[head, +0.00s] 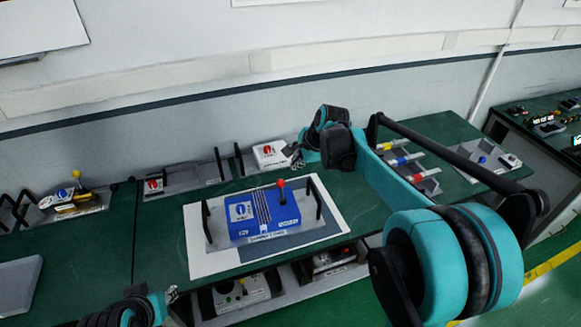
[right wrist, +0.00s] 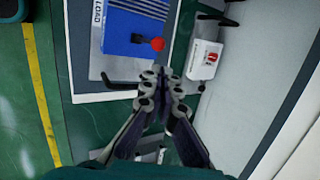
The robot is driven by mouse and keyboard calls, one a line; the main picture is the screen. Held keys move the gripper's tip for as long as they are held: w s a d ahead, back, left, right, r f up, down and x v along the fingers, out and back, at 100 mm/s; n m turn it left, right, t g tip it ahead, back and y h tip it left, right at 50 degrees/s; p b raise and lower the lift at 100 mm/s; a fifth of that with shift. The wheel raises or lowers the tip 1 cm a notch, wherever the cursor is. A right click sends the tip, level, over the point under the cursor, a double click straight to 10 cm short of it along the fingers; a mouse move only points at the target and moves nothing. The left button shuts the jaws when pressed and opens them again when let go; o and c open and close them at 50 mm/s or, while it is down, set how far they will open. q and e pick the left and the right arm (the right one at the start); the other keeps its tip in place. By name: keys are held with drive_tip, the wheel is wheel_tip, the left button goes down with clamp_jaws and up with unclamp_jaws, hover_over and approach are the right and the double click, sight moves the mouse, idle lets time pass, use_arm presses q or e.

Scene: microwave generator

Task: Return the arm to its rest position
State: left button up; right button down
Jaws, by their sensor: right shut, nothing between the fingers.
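My right arm reaches in from the right in the head view, over the green workbench (head: 165,225). My right gripper (head: 293,156) is near the back of the bench, above and behind the blue box (head: 262,213). In the right wrist view my right gripper (right wrist: 161,82) has its fingers together with nothing between them. The blue box has a lever with a red knob (head: 281,183), which shows just ahead of the fingertips in the wrist view (right wrist: 158,44). My left gripper (head: 171,294) shows only in part at the bottom left, and its fingers are too small to read.
A white box with a red switch (head: 271,154) stands at the back, close to my right gripper. A rack with coloured handles (head: 408,170) lies to the right, partly behind my arm. The wall (head: 200,120) runs behind the bench. Other devices (head: 240,293) sit below its front.

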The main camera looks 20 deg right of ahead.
drive_tip(key=shift+v, duration=1)
drive_tip(key=shift+s+a, duration=0.1)
